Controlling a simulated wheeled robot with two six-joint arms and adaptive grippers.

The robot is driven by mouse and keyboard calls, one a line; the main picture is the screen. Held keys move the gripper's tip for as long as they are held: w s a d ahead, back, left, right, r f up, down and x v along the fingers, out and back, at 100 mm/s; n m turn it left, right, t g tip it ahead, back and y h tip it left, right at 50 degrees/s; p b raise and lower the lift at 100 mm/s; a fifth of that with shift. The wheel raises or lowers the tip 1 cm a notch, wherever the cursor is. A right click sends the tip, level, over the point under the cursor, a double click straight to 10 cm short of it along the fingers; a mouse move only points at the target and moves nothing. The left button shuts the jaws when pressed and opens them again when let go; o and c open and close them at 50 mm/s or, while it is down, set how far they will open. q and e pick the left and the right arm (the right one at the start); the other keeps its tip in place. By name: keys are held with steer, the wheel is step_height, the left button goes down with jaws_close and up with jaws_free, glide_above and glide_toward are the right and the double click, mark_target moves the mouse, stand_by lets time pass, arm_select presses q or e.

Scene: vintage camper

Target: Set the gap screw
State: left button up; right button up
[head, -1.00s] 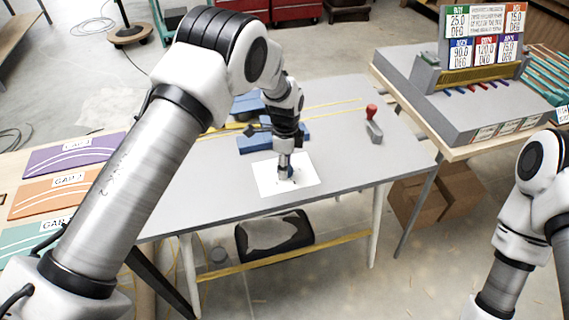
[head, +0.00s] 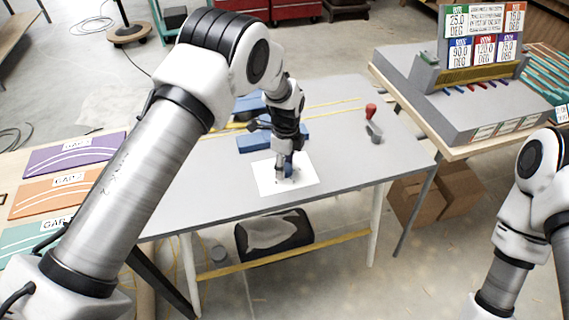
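My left arm reaches in from the left over a grey table (head: 330,163). My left gripper (head: 285,172) points down over a white sheet (head: 303,182) on that table. Dark blue shows at its fingertips, but I cannot tell whether that is a held thing or one beside them. Whether the fingers are open or shut is too small to see. A blue block (head: 254,143) lies behind the gripper, partly hidden by the wrist. I cannot make out a gap screw. My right arm is at the right edge, with its gripper out of view.
A red-knobbed grey tool (head: 372,112) stands at the table's back right. At left lie a purple card (head: 60,156), an orange GAP card (head: 50,194) and a teal GAP card (head: 27,240). A grey bending machine (head: 470,105) with degree signs stands right. The table's front right is clear.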

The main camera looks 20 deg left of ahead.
mark_target(286, 165)
arm_select(q)
steer(key=shift+o, duration=0.4)
steer(key=shift+w, duration=0.1)
steer(key=shift+r, duration=0.1)
steer(key=shift+r, duration=0.3)
step_height(286, 165, up, 11)
steer(key=shift+w, duration=0.45)
steer(key=shift+s, duration=0.1)
